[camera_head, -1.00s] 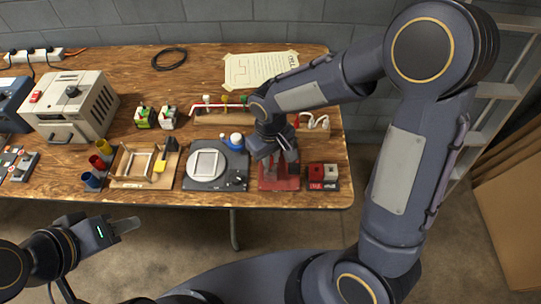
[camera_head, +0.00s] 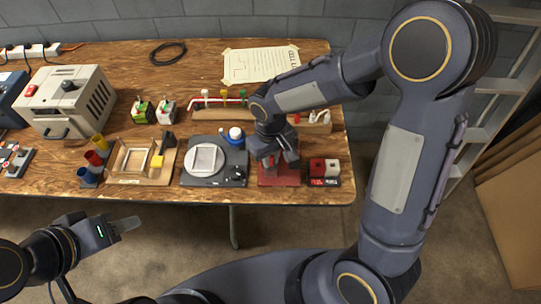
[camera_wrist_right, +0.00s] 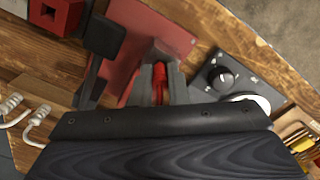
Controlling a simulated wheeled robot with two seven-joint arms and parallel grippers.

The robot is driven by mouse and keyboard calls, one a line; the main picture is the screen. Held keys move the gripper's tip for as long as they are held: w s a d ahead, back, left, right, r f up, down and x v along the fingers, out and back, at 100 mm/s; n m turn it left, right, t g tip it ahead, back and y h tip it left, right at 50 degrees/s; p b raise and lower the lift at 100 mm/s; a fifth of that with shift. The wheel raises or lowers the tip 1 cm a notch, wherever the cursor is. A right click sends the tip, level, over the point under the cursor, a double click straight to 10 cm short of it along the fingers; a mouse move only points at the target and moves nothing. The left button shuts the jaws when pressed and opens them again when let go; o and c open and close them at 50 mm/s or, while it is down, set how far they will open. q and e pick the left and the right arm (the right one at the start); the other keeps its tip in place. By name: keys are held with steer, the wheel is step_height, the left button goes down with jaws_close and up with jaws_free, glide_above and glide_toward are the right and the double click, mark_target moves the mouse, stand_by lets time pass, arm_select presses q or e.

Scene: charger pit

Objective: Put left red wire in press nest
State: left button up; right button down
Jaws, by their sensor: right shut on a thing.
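My right gripper (camera_head: 280,163) is over the red press (camera_head: 279,181) at the right part of the table. In the right wrist view its fingers (camera_wrist_right: 158,88) are shut on a small red piece (camera_wrist_right: 158,78), with the red press plate (camera_wrist_right: 165,35) behind it. I cannot tell whether this piece is a wire end or a press part; the nest is hidden. A rack (camera_head: 218,115) at the back holds a long red wire (camera_head: 212,100) with coloured ends. My left gripper (camera_head: 125,226) hangs in front of the table, with its jaw gap not clear.
A dial unit with a round white plate (camera_head: 203,160) stands left of the press. White coiled leads (camera_head: 319,117) lie behind. A wooden frame (camera_head: 130,160) and coloured cups (camera_head: 95,157) are further left.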

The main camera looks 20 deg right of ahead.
steer(key=shift+f+b, duration=0.3)
steer(key=shift+f, duration=0.05)
stand_by(0.7)
steer(key=c, duration=1.3)
jaws_free()
steer(key=shift+r, duration=0.1)
steer(key=shift+r+p, duration=2.75)
steer(key=shift+r, duration=0.7)
